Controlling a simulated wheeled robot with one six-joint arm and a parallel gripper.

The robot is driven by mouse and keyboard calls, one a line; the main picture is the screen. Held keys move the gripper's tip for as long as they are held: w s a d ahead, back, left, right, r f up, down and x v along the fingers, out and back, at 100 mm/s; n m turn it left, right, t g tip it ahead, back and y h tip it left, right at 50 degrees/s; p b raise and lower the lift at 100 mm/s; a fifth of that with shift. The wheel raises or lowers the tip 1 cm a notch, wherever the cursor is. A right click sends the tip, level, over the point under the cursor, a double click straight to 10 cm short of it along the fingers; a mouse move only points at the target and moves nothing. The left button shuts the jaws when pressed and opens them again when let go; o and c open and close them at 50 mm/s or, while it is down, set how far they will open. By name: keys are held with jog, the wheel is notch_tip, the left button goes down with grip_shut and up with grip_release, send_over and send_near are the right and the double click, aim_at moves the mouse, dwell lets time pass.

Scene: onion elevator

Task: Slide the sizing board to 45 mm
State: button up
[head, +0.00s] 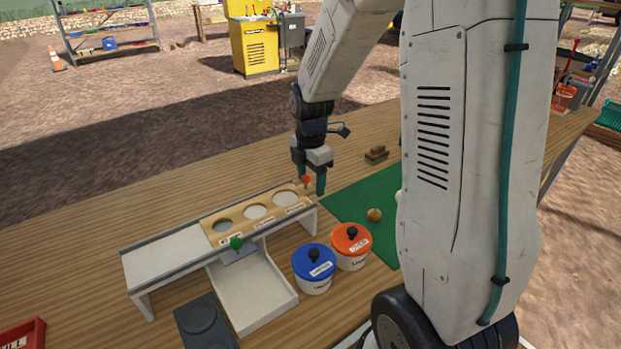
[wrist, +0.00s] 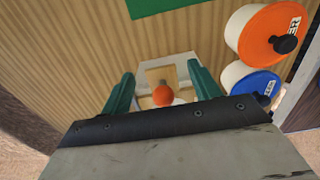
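The wooden sizing board (head: 236,213), with three round holes, lies in a pale raised channel (head: 165,257) at the channel's right end in the head view. The labels by its holes are too small to read. An orange-red knob (head: 306,180) stands at the board's right end; it also shows in the wrist view (wrist: 163,96). A green knob (head: 236,243) is at the channel's front edge. My gripper (head: 311,184) is over the right end. In the wrist view its teal fingers (wrist: 160,76) are apart, one on each side of the orange-red knob, with gaps between.
A pale tray (head: 255,295) sits below the channel's front. A blue-lidded pot (head: 314,268) and an orange-lidded pot (head: 351,246) stand close in front. An onion (head: 374,215) lies on a green mat (head: 352,202) to the right.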

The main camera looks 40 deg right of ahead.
jog(key=shift+r, duration=0.1)
jog(key=shift+r, duration=2.9)
